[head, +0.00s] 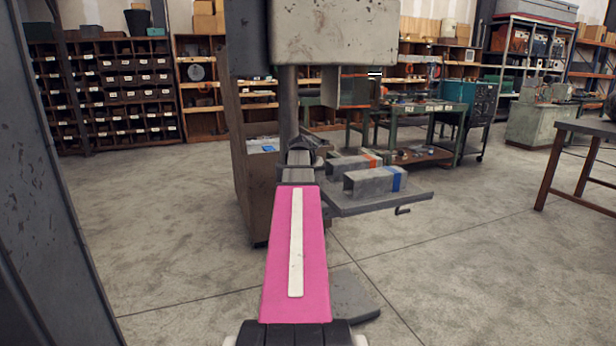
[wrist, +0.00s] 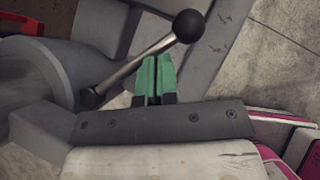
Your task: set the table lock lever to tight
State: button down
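The lock lever (wrist: 142,60) shows in the wrist view as a steel rod with a black ball knob (wrist: 188,25) at the upper right and a dark hub (wrist: 92,98) at the lower left. My gripper (wrist: 153,60) has green fingertips pressed close together, with only a thin dark line between them and nothing visible in it. The tips are right beside the middle of the rod; I cannot tell whether they touch it. In the head view my pink arm reaches to the drill press column (head: 289,105), and I cannot make out the lever there.
The press table (head: 380,204) is right of the column and carries grey channel pieces, one with a blue band (head: 375,181). A small crank handle (head: 403,210) hangs below its edge. A brown cabinet (head: 255,195) stands behind my arm.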

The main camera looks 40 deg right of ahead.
jog(key=shift+w+d, duration=0.15)
jog(key=shift+d, duration=0.15)
dwell(0.5)
jog(key=shift+r, duration=0.1)
jog(key=v, duration=1)
jog(key=shift+a+r, duration=0.2)
jog(key=shift+a, duration=0.2)
